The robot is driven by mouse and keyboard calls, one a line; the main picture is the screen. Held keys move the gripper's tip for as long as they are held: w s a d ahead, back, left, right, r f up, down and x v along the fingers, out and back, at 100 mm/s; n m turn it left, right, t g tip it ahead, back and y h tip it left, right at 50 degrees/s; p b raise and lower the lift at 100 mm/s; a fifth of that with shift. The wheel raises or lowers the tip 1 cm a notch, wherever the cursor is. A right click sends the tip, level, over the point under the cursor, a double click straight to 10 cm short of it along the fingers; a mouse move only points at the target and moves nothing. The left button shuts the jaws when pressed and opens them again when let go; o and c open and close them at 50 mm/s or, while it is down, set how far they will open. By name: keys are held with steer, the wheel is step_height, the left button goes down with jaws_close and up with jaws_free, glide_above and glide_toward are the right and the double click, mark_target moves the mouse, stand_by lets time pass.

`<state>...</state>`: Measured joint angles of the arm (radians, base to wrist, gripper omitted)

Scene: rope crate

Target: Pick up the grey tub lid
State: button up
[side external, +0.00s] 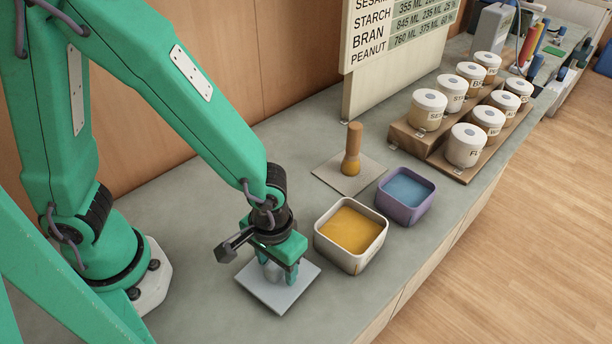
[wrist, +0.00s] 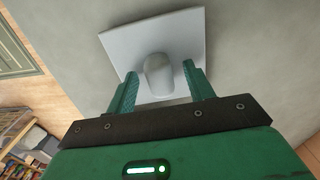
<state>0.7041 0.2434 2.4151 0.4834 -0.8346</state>
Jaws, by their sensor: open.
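The grey tub lid (side external: 264,290) is a flat square plate lying on the counter, with a rounded upright knob (wrist: 158,75) at its middle. It also shows in the wrist view (wrist: 185,40). My gripper (side external: 281,277) is low over the lid and points down. In the wrist view my gripper (wrist: 163,85) is open, with one green finger on each side of the knob and a gap visible on both sides. Part of the lid and knob is hidden behind the fingers in the side view.
A white tub (side external: 345,258) with yellow contents stands close to the right of my gripper. Behind it are a purple tub (side external: 397,215) with blue contents and another lid (side external: 330,178) with a wooden handle. Several white jars (side external: 465,146) stand on wooden steps farther back.

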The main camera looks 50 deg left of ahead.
stand_by(0.4)
jaws_close()
steer(key=shift+r, duration=0.2)
steer(key=shift+r, duration=0.8)
step_height(320, 180, up, 2)
steer(key=shift+s+d+r, duration=0.1)
steer(key=shift+s+r, duration=0.05)
steer(key=shift+r, duration=0.1)
steer(key=s+d+r, duration=0.3)
steer(key=s+r, duration=0.3)
steer(key=s, duration=0.4)
steer(key=shift+s+d+r, duration=0.3)
steer(key=shift+s, duration=0.1)
